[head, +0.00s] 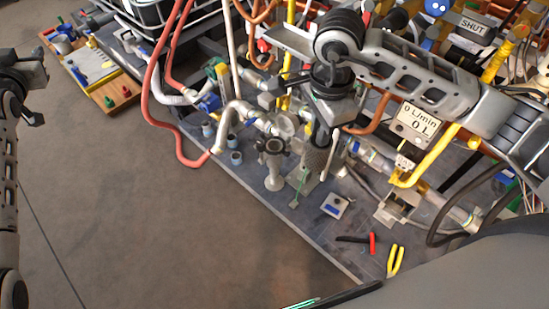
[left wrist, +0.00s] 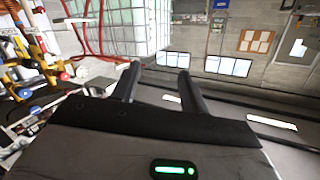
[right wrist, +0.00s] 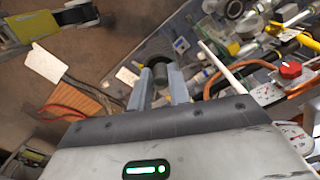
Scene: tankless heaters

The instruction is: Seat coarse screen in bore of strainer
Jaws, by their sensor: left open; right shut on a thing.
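My right gripper (head: 322,122) is over the bench in the head view, pointing down. It is shut on the coarse screen (head: 318,158), a dark grey mesh cylinder that hangs roughly upright below the fingers. In the right wrist view a dark round end (right wrist: 156,48) shows between the fingertips (right wrist: 156,72). Grey metal fittings (head: 272,160) stand just left of the screen; I cannot tell for sure which is the strainer, and no open bore is clear. My left gripper (head: 36,100) is at the far left edge, away from the bench; its fingers (left wrist: 158,75) are apart and empty.
A red hose (head: 152,110) and white pipe (head: 235,112) rise left of the fittings. A flow display (head: 415,122) and yellow handle (head: 425,160) stand to the right. Red-handled (head: 372,243) and yellow-handled (head: 395,260) tools lie near the bench's front edge.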

